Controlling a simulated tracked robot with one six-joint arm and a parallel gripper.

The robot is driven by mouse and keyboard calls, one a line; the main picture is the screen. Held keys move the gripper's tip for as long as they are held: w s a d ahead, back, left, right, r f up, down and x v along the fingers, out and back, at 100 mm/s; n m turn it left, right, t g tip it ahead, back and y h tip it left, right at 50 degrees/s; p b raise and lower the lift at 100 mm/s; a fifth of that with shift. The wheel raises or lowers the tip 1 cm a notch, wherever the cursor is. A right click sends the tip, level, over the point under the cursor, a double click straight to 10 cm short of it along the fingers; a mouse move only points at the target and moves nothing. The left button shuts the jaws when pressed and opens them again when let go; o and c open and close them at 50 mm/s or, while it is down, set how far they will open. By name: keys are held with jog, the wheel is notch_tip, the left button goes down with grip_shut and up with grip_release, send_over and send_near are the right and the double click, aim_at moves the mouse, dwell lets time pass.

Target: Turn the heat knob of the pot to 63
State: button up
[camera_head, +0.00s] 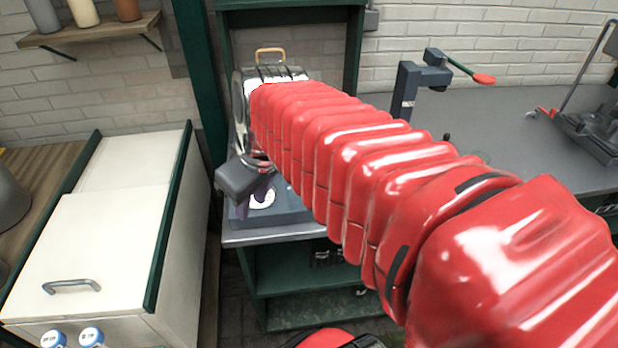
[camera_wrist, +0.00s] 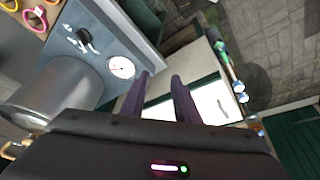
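The pot (camera_head: 239,105) is a shiny metal drum with a wooden handle on top, partly hidden behind my red arm in the head view. In the wrist view its metal side (camera_wrist: 45,95) is at the left. Its grey-blue base panel (camera_wrist: 103,32) carries a black heat knob (camera_wrist: 85,37) with white marks beside it and a round white dial (camera_wrist: 120,68). The dial reading is too small to tell. The knob is hidden in the head view. My gripper (camera_wrist: 162,76) is open and empty, its purple fingers apart, right of the dial in the wrist view.
A white cabinet (camera_head: 110,235) stands left of the green shelf (camera_head: 285,268). A dark clamp-like stand (camera_head: 407,92) with a red-tipped lever is on the grey counter (camera_head: 480,125) at right. Coloured rings (camera_wrist: 35,15) show at the upper left in the wrist view.

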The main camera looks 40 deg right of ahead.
jog(key=w+d+n+y, duration=0.1)
jog(key=d+n, duration=0.3)
jog(key=d, duration=2)
jog(key=shift+w+n+y, duration=0.3)
jog(key=shift+w+y, duration=0.05)
jog(key=shift+y, duration=0.45)
jog(key=shift+f, duration=0.1)
jog(key=x, duration=1.4)
jog(key=shift+s, duration=0.15)
jog(key=shift+c, duration=0.4)
grip_shut()
